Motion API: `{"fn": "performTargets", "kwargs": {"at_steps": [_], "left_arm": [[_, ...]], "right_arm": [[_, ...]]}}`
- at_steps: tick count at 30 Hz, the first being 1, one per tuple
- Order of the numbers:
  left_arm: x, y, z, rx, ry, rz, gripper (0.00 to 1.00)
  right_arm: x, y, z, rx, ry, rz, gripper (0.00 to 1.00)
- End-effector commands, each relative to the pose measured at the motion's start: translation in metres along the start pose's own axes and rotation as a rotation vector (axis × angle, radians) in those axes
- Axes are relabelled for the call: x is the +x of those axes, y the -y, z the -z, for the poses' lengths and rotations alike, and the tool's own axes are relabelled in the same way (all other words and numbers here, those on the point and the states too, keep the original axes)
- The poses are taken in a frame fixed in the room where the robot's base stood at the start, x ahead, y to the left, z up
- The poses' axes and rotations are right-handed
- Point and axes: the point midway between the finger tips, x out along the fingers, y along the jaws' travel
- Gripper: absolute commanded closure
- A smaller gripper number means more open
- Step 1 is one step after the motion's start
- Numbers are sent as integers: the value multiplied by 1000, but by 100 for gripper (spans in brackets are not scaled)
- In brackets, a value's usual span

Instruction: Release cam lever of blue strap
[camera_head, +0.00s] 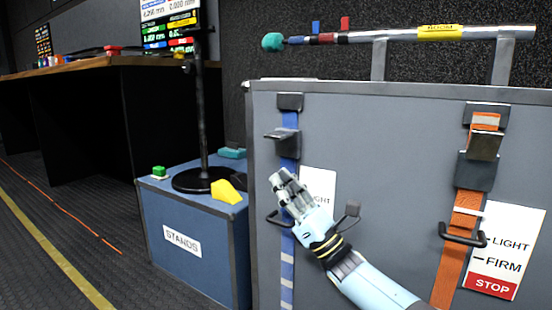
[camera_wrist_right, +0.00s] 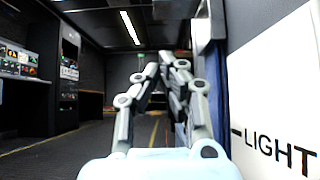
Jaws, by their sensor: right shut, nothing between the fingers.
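The blue strap (camera_head: 287,262) runs down the left part of the grey case front (camera_head: 375,130). Its dark cam buckle, with the lever (camera_head: 281,135) sticking out to the left, sits near the top of the strap. My right gripper (camera_head: 281,178) is shut and empty, just below the lever and in front of the strap; whether it touches the strap I cannot tell. The right wrist view shows the closed fingers (camera_wrist_right: 166,66) beside a blue strip (camera_wrist_right: 211,85), probably the strap. My left gripper is not in view.
An orange strap (camera_head: 463,215) with its own buckle (camera_head: 478,165) is at the right, beside a LIGHT/FIRM/STOP card (camera_head: 505,250). Dark handles (camera_head: 463,238) stick out from the case. A pole (camera_head: 400,36) lies above it. A blue STANDS box (camera_head: 195,225) stands at left.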

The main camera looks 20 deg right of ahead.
Motion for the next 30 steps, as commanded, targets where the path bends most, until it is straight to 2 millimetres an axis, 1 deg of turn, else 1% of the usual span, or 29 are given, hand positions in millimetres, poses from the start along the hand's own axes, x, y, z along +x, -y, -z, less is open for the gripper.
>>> {"fn": "performTargets", "kwargs": {"at_steps": [1, 3, 5, 10, 17, 30], "left_arm": [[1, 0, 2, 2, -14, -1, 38], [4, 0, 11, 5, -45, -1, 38], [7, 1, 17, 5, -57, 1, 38], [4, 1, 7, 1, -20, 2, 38], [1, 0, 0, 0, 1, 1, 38], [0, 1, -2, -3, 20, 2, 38]], "right_arm": [[11, -1, 1, 1, 3, -1, 100], [23, 0, -1, 0, 2, 0, 100], [30, 0, -11, -2, 2, -2, 100], [42, 0, -23, 0, 0, -1, 100], [47, 0, -28, 1, -1, 0, 100], [48, -1, -29, 17, 0, 17, 100]]}}
